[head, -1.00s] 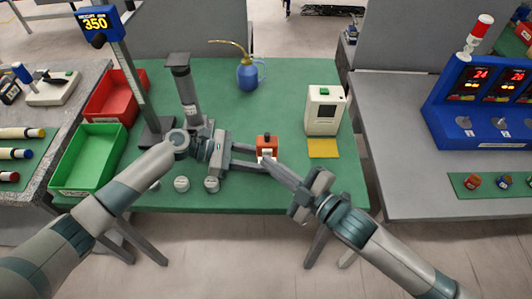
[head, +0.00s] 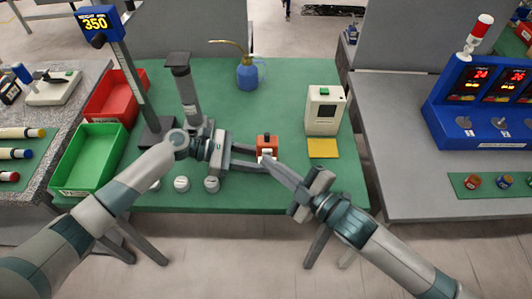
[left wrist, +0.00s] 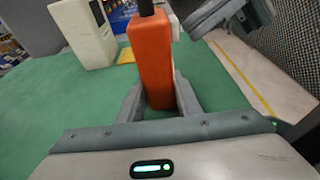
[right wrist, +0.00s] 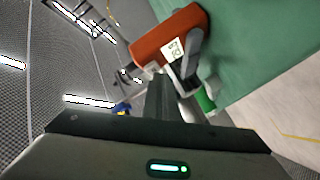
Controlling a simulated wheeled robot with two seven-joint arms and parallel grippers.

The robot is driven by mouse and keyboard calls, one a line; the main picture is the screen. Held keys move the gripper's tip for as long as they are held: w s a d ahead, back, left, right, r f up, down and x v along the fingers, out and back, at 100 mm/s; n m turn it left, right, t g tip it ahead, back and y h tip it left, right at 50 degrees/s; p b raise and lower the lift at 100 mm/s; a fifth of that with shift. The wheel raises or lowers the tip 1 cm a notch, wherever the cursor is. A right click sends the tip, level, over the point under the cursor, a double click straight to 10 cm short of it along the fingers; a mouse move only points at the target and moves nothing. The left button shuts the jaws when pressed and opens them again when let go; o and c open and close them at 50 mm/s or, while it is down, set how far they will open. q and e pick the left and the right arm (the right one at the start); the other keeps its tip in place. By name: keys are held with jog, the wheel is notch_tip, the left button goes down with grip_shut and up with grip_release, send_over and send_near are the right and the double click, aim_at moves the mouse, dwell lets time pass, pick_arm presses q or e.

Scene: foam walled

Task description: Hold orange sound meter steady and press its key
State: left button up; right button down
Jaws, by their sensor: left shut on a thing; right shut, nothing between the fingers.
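The orange sound meter (head: 266,141) stands upright on the green table mat, near its front edge. It has a dark top and a pale display, which shows in the right wrist view (right wrist: 176,47). My left gripper (head: 257,158) comes from the left and is shut on the meter, one finger on each side, as the left wrist view (left wrist: 151,70) shows. My right gripper (head: 266,160) is shut and empty, its fingertips close to the meter's front. In the right wrist view its tips (right wrist: 158,80) are just below the meter; I cannot tell whether they touch.
A cream device (head: 325,112) with a yellow pad (head: 323,148) stands right of the meter. A blue oil can (head: 249,76) is behind. White knobs (head: 182,184) lie at the front left, by a green bin (head: 88,160) and a red bin (head: 117,97).

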jog(key=shift+s, duration=0.25)
jog(key=s, duration=0.6)
dwell(0.7)
pick_arm(q)
jog(key=o, duration=0.9)
jog(key=shift+a, duration=0.1)
jog(key=v, duration=1.2)
